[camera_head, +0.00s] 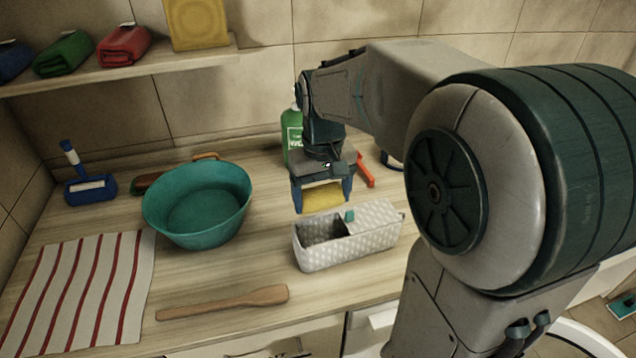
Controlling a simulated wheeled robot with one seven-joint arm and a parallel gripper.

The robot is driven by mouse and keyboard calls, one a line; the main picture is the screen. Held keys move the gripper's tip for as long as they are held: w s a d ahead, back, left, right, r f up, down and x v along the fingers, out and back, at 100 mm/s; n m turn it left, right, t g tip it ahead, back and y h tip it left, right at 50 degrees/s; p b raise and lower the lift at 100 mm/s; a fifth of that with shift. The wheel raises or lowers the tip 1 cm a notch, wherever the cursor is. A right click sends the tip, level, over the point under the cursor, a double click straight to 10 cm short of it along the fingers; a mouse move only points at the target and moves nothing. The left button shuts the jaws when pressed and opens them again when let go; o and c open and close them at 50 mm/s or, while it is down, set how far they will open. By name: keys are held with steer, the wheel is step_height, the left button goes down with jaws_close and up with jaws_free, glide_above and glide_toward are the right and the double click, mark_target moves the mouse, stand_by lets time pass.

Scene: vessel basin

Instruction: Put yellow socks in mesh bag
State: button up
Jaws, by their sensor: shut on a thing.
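My gripper (322,196) is above the counter, pointing down, behind the patterned box. Its two blue fingers are at either side of a yellow folded item (322,197), which looks like the yellow socks and is held between them. The grey-and-white patterned box (338,250) stands just in front of the gripper, with an open dark compartment on its left and a covered part with a small teal tab on its right. It is the only bag-like thing I see; whether it is the mesh bag I cannot tell.
A teal basin (197,205) stands left of the box. A green bottle (293,132) and a red-handled thing (364,172) are near the gripper. A wooden spoon (225,301) and striped towel (82,290) lie in front. A shelf (150,62) holds folded cloths.

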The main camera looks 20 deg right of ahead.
steer(key=shift+s+d+f+b, duration=0.1)
steer(key=shift+s+f+b, duration=0.05)
steer(key=shift+f+b, duration=0.2)
step_height(320, 180, down, 8)
steer(key=b, duration=0.5)
steer(key=shift+r, duration=0.25)
steer(key=o, duration=0.9)
steer(key=shift+s, duration=0.1)
steer(key=shift+o, duration=0.5)
steer(key=shift+a, duration=0.2)
steer(key=shift+d+f, duration=0.1)
steer(key=shift+d, duration=0.05)
steer(key=shift+b, duration=0.3)
